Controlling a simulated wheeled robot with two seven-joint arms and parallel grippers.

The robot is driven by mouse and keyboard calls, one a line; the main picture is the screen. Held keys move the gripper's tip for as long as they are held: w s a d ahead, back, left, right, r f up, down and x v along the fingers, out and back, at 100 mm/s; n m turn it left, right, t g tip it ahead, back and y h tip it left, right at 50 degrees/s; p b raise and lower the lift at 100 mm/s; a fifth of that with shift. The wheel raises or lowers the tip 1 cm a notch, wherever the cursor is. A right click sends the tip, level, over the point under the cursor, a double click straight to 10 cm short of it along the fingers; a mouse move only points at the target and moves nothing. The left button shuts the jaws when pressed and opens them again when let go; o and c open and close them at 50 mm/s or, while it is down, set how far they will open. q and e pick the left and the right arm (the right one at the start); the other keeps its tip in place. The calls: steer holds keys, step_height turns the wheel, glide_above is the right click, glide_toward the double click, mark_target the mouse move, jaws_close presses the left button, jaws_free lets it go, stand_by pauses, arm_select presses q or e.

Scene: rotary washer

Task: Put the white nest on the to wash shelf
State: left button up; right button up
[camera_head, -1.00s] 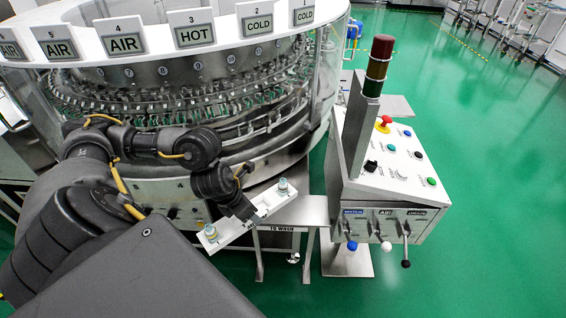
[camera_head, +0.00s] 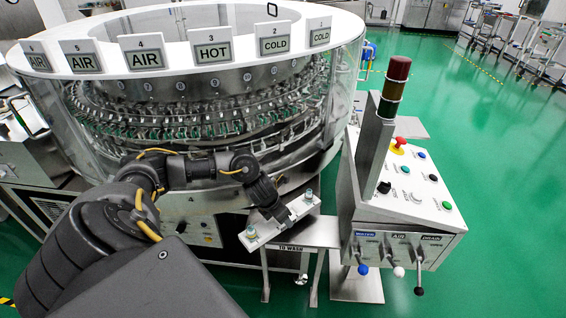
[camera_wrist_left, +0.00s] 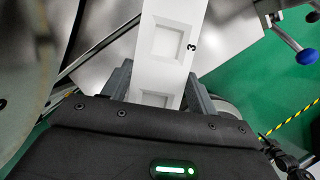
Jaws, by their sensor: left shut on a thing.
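The white nest (camera_head: 298,209) is a long flat bar with a metal fitting at each end. My left gripper (camera_head: 281,214) is shut on it near its middle. In the left wrist view the nest (camera_wrist_left: 181,14) shows square recesses and a black "3", and it sticks out between the fingers (camera_wrist_left: 160,88). The metal to wash shelf (camera_head: 322,233) is labelled on its front edge. The nest lies slanted across the shelf's left part in the head view. I cannot tell whether it touches the shelf. My right gripper is out of view.
The round washer (camera_head: 200,199) with its clear guard stands behind the shelf. The control box (camera_head: 408,187) with a signal tower (camera_head: 391,88) and levers stands close on the shelf's right. Green floor (camera_head: 500,230) is open farther right.

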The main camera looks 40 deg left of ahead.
arm_select(q)
steer(key=shift+w+f, duration=0.35)
steer(key=shift+w+a+f, duration=0.1)
steer(key=shift+w+f, duration=0.1)
steer(key=shift+f, duration=1.55)
steer(key=shift+f+b, duration=0.15)
steer(key=shift+b, duration=0.2)
steer(key=o, duration=1.1)
steer(key=p+v, duration=0.1)
steer(key=v, duration=1.1)
steer(key=shift+p, duration=0.3)
